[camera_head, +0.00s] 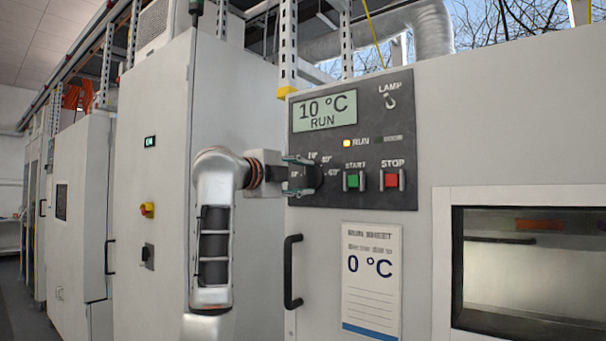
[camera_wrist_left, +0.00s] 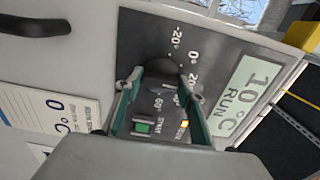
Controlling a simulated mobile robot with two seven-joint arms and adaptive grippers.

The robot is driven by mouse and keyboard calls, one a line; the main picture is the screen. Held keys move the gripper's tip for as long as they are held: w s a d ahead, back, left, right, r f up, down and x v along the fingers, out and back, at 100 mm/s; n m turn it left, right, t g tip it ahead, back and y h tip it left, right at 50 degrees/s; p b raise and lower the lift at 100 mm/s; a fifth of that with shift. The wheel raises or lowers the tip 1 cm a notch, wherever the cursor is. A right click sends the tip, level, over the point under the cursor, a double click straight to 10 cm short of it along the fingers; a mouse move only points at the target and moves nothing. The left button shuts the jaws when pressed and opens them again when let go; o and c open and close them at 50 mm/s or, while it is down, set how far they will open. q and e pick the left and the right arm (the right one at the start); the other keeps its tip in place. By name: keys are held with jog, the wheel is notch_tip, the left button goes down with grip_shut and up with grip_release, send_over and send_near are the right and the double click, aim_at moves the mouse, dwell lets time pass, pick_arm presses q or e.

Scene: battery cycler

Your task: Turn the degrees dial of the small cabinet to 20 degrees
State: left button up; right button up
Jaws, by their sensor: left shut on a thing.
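The degrees dial (camera_head: 315,178) is a dark round knob on the dark control panel of the small cabinet, left of the START button. In the wrist view the dial (camera_wrist_left: 160,68) has numbers around it, among them -20°, 0° and 20°. My left gripper (camera_head: 296,176) is shut on the dial, its two green-edged fingers on either side of it; they also show in the wrist view (camera_wrist_left: 160,82). The fingers partly hide the dial, and I cannot read its pointer. The display (camera_head: 325,112) reads 10 °C RUN. My right gripper is not in view.
The green START button (camera_head: 353,181) and red STOP button (camera_head: 391,180) sit close right of the dial. A run sheet (camera_head: 371,280) reading 0 °C hangs below. A black door handle (camera_head: 292,272) stands out at lower left, and a window (camera_head: 530,270) is at right.

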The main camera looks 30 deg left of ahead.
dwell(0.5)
pick_arm(q)
jog(key=o, duration=1.1)
jog(key=shift+o, duration=0.2)
jog(key=shift+s, duration=0.1)
jog(key=s, duration=1.1)
jog(key=shift+s+a, duration=0.35)
jog(key=shift+a, duration=0.1)
jog(key=shift+f, duration=0.1)
